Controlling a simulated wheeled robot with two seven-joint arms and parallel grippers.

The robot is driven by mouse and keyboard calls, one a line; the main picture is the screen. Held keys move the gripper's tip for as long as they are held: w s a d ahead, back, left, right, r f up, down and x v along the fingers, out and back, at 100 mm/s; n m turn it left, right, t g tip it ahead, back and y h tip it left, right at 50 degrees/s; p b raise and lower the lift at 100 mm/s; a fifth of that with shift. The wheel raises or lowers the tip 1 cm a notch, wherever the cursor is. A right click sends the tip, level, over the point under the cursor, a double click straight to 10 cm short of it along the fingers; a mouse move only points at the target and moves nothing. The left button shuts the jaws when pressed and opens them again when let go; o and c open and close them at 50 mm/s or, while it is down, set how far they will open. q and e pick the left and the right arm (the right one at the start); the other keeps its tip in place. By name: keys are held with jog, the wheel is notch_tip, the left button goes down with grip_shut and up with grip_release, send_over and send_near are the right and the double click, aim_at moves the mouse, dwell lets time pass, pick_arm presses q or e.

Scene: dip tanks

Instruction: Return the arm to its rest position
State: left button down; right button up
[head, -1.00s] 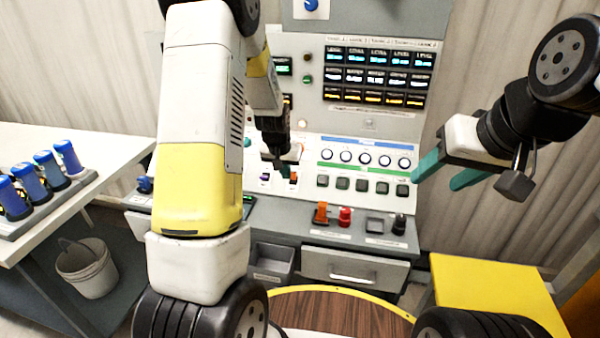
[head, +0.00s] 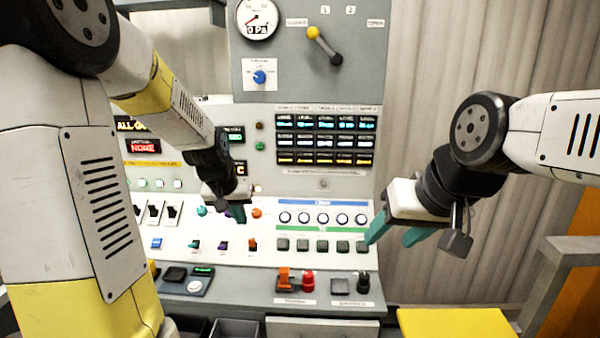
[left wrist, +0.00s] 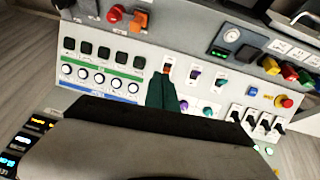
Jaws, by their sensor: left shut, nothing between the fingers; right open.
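My left arm comes in from the left in the head view, and its gripper (head: 238,213) hangs in front of the control panel (head: 262,188). In the left wrist view, my left gripper's green fingers (left wrist: 162,92) are shut together and empty, in front of the row of coloured toggle switches. Whether they touch the panel I cannot tell. My right gripper (head: 392,234) is open and empty, with two green fingers apart, to the right of the panel's lower edge.
Several dials (head: 322,218) and black buttons (head: 312,246) lie right of the left gripper. A yellow-knobbed lever (head: 324,45) and a gauge (head: 257,18) sit above. A yellow surface (head: 455,323) is at the lower right. An emergency stop button (left wrist: 285,101) shows in the left wrist view.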

pick_arm(q)
jog(key=s+d+r, duration=0.1)
jog(key=s+r, duration=0.2)
jog(key=s, duration=0.4)
jog(key=s+d+r, duration=0.1)
jog(key=s+r, duration=0.3)
jog(key=s, duration=0.4)
jog(key=s+d+r+t+h, duration=0.1)
jog(key=s+r, duration=0.2)
jog(key=s, duration=0.4)
jog(key=shift+s+r, duration=0.15)
jog(key=shift+r, duration=0.2)
